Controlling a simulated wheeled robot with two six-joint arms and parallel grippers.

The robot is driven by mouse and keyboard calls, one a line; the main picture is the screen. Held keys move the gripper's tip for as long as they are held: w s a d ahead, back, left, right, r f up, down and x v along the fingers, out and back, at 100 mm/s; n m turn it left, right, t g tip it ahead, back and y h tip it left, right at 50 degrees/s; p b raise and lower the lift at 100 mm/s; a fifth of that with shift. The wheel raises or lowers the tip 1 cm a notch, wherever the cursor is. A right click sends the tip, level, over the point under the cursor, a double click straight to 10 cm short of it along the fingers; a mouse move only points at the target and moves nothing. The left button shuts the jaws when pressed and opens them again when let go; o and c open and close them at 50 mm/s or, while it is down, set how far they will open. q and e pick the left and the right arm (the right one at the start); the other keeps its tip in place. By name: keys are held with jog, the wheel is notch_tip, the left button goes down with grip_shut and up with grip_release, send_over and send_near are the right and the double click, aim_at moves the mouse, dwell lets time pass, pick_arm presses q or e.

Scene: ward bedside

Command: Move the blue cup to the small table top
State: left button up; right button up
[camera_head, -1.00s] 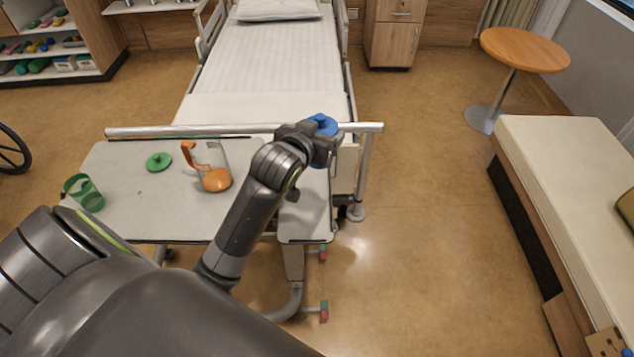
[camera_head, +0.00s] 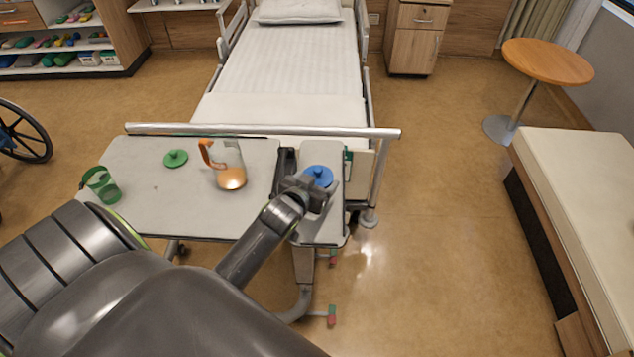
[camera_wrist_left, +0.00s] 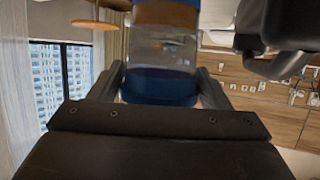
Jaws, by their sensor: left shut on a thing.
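The blue cup (camera_head: 318,176) shows in the head view as a round blue lid with a knob. In the left wrist view the cup (camera_wrist_left: 160,88) is clear-walled with blue ends and sits between the fingers. My left gripper (camera_head: 314,190) is shut on it, above the narrow right-hand top (camera_head: 324,228) of the overbed table. I cannot tell whether the cup touches that top. A round wooden table (camera_head: 547,62) stands at the far right, its top bare. My right gripper is not in view.
A padded bench (camera_head: 585,190) stands right; open floor lies between.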

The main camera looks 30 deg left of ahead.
pick_arm(q)
jog(key=shift+f, duration=0.4)
jog(key=shift+f, duration=0.1)
jog(key=o, duration=1.2)
jog(key=shift+c, duration=0.2)
jog(key=shift+r, duration=0.2)
jog(key=shift+s, duration=0.35)
jog(key=b+v, duration=0.1)
jog(key=v, duration=1)
jog(key=shift+s+d, duration=0.1)
